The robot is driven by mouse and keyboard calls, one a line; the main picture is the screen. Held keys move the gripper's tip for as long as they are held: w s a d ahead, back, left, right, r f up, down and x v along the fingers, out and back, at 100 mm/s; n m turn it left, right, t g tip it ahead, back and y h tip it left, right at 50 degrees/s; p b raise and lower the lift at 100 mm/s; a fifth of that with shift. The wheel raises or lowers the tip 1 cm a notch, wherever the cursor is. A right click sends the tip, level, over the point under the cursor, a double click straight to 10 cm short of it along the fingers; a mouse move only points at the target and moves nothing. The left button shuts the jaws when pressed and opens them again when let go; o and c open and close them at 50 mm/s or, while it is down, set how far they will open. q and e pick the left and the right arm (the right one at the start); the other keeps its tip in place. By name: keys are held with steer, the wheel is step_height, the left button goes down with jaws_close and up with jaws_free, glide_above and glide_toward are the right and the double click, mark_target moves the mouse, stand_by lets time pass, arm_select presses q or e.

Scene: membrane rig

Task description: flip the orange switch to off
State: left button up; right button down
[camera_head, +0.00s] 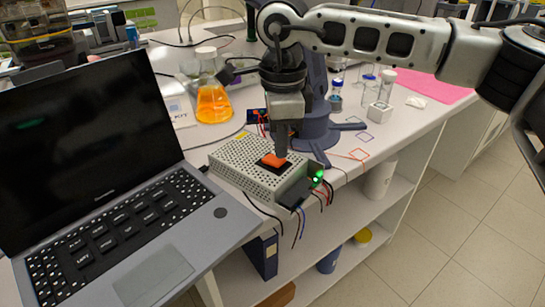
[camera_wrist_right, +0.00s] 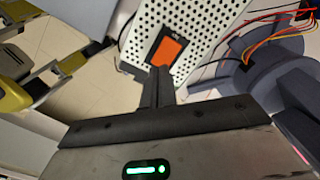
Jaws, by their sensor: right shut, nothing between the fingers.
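The orange switch (camera_head: 273,160) sits in a black frame on top of a perforated white box (camera_head: 232,161). It also shows in the right wrist view (camera_wrist_right: 167,53), below a small label on its frame. My right gripper (camera_head: 281,155) points down at the switch with its fingers shut and empty. In the right wrist view the fingertips (camera_wrist_right: 160,69) reach the switch's near edge; I cannot tell whether they touch it. The fingers partly hide the switch in the head view. A green light (camera_head: 317,179) glows at the box's right end. My left gripper is not in view.
An open laptop (camera_head: 85,150) stands left of the box. A flask of orange liquid (camera_head: 213,104) stands behind it. A dark blue-grey stand (camera_head: 316,130) is just behind and right of the box. Wires hang over the table's front edge. Small glassware stands farther right.

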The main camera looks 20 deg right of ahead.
mark_target(281, 161)
steer(key=shift+f+b, duration=0.75)
steer(key=shift+f, duration=0.25)
steer(key=shift+r, duration=0.2)
steer(key=shift+r+p, duration=2.25)
steer(key=shift+r, duration=1.15)
